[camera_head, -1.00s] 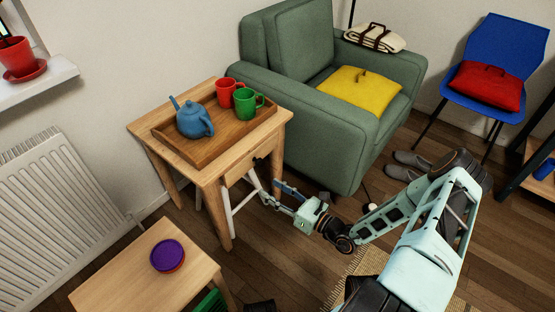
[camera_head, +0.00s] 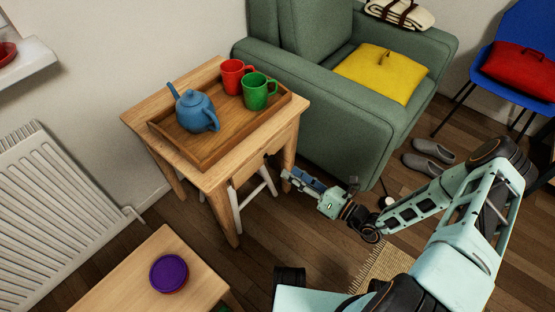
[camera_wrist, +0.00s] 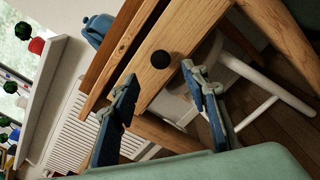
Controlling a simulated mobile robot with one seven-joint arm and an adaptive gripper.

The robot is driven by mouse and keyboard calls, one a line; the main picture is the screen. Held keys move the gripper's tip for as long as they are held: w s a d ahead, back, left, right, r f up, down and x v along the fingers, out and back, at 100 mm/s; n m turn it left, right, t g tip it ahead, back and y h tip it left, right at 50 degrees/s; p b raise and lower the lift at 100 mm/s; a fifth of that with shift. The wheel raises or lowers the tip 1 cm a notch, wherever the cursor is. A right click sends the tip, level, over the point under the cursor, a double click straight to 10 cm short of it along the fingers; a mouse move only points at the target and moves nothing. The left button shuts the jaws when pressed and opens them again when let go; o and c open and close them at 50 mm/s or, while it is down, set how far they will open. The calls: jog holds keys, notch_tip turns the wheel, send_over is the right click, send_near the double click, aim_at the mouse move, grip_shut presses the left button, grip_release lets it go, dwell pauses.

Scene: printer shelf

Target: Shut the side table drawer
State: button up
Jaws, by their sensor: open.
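The wooden side table (camera_head: 292,112) stands left of the armchair. Its drawer front (camera_wrist: 150,78), pale wood with a round black knob (camera_wrist: 160,59), faces my gripper in the wrist view. The drawer front looks close to flush under the tabletop, but I cannot tell whether a small gap is left. My gripper (camera_head: 286,179) is open and empty, a little to the right of the table. In the wrist view its blue fingers (camera_wrist: 158,74) are spread below and either side of the knob, which looks apart from them.
A wooden tray (camera_head: 205,163) with a blue teapot (camera_head: 195,112), a red mug (camera_head: 232,76) and a green mug (camera_head: 256,94) is on the table. A white stool (camera_head: 262,186) is under it. The green armchair (camera_head: 350,112) stands close behind.

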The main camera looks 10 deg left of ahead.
aim_at(273, 160)
jog(key=b+x, duration=0.1)
jog(key=x, duration=0.7)
jog(key=shift+w+a+b, duration=0.1)
jog(key=shift+w+b, duration=0.05)
jog(key=shift+b, duration=0.2)
grip_shut()
jog(key=shift+a, duration=0.1)
